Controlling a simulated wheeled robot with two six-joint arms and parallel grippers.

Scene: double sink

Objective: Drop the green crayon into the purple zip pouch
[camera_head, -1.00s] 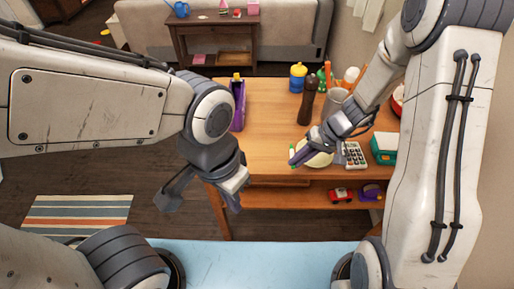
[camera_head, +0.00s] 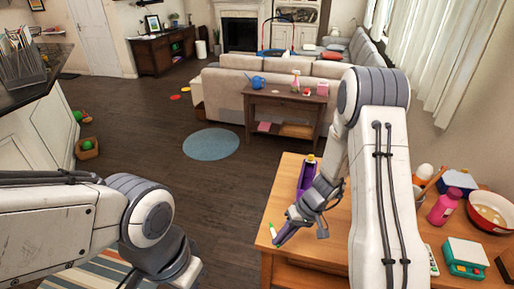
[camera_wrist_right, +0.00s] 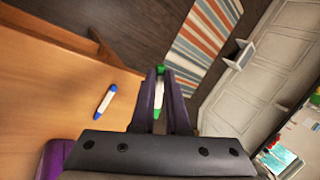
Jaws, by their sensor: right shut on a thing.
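The green crayon (camera_head: 272,230), white-bodied with green ends, is gripped in my right gripper (camera_head: 279,236). In the right wrist view the crayon (camera_wrist_right: 159,92) stands between the two shut fingers (camera_wrist_right: 161,105), its green tip poking out beyond them. The purple zip pouch (camera_head: 306,177) stands on the wooden table behind my right gripper, with something yellow at its top; the gripper partly covers it. A purple patch at the lower left of the right wrist view (camera_wrist_right: 55,160) seems to be the pouch. My left gripper (camera_head: 182,275) is low at the left, cut off by the frame edge; its fingers cannot be made out.
A blue-ended marker (camera_wrist_right: 105,101) lies on the wooden table (camera_head: 300,255). To the right stand a pink bottle (camera_head: 444,207), a red-rimmed bowl (camera_head: 490,212) and a green scale (camera_head: 464,258). Open floor lies left of the table.

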